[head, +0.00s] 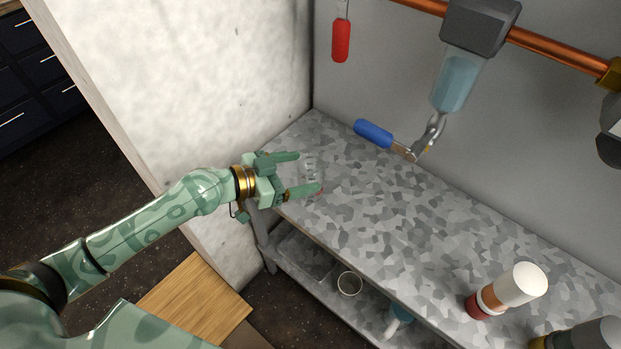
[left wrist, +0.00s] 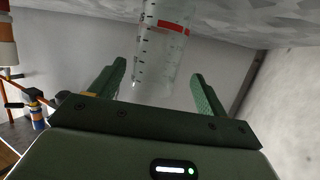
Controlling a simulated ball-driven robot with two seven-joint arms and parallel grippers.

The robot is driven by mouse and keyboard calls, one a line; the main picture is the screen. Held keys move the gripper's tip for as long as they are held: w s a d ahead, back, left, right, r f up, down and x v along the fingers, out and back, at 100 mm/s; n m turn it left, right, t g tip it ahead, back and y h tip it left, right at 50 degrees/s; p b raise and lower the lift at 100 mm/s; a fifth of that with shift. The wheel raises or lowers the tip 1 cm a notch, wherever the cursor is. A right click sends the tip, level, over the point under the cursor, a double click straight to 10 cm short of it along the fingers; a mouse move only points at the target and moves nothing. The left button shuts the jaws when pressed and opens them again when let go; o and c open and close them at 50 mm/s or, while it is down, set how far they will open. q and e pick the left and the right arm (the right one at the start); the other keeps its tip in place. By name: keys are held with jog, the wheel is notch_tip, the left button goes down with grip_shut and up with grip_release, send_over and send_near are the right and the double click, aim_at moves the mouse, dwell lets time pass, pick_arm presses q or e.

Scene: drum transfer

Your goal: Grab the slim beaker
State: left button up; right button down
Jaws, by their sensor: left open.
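The slim beaker (head: 311,172) is clear, with dark graduation marks and a red band. It stands at the far left end of the speckled grey counter (head: 375,215) and is hard to make out in the head view. My right gripper is out of view.
A pale wall (head: 210,70) stands close to the left of the counter. A lower shelf holds a white ring-shaped cup (head: 349,284). The counter's middle is clear.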

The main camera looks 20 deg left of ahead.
aim_at(318, 170)
pick_arm(q)
jog(key=x, duration=0.5)
jog(key=shift+s+d, duration=0.15)
jog(key=shift+d, duration=0.1)
jog(key=c, duration=1.1)
jog(key=shift+o, duration=0.2)
jog(key=shift+r, duration=0.1)
